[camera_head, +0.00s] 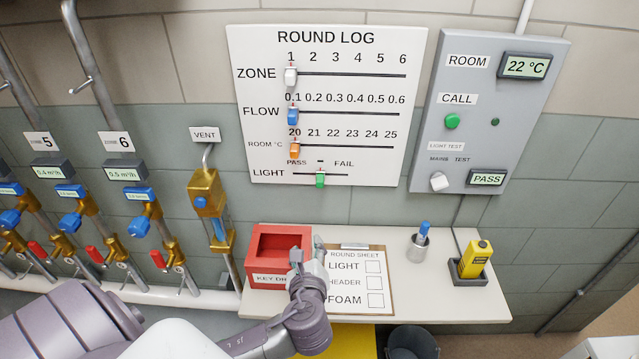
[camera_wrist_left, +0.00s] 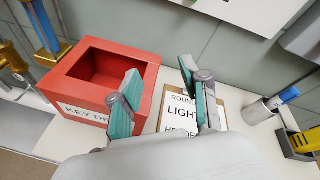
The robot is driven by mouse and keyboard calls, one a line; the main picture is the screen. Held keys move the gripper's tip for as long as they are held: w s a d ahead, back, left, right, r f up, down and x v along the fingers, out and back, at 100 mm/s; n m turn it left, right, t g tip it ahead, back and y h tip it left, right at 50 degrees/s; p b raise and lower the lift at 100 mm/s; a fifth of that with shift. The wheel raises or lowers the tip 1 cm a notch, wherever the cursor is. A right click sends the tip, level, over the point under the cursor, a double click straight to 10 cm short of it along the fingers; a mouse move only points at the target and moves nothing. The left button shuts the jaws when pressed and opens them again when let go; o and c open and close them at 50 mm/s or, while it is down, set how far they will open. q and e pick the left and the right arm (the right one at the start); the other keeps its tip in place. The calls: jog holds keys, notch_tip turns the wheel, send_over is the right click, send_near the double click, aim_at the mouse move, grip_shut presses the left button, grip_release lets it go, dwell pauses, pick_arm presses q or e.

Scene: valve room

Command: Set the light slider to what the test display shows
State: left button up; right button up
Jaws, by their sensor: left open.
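The ROUND LOG board (camera_head: 245,100) hangs on the wall. Its LIGHT slider has a green knob (camera_head: 320,180) at the middle of its track, under the dash between PASS and FAIL. The test display (camera_head: 487,179) on the grey panel at the right reads PASS. My left gripper (camera_head: 308,253) is open and empty, below the board and over the shelf, between the red key box and the clipboard. Its two fingers (camera_wrist_left: 160,76) stand apart in the left wrist view. My right gripper is not in view.
The red key box (camera_head: 265,283) and the clipboard (camera_head: 391,302) lie on the white shelf (camera_head: 440,290) near my gripper. A metal cup (camera_head: 417,250) and a yellow device (camera_head: 475,262) stand further right. Valves and pipes (camera_head: 140,215) line the left. The wall between board and shelf is clear.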

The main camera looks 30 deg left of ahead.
aim_at(319, 185)
pick_arm(q)
jog(key=w+a+r+m+t, duration=0.1)
jog(key=w+a+m, duration=0.1)
jog(key=w, duration=0.3)
jog(key=w+a+r+m+t+p, duration=0.1)
jog(key=w+a+r+m, duration=0.1)
jog(key=w, duration=0.2)
jog(key=w+a+r+m+t+y+p, duration=0.1)
jog(key=w+a+m, duration=0.1)
jog(key=w, duration=0.3)
jog(key=shift+w+a+r+m+t, duration=0.3)
jog(key=shift+w+a+r+m, duration=0.05)
jog(key=shift+m, duration=0.25)
jog(key=shift+w+a+p, duration=0.3)
jog(key=shift+w, duration=0.25)
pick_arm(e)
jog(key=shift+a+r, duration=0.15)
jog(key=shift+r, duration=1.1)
pick_arm(q)
grip_shut()
jog(key=shift+a, duration=0.1)
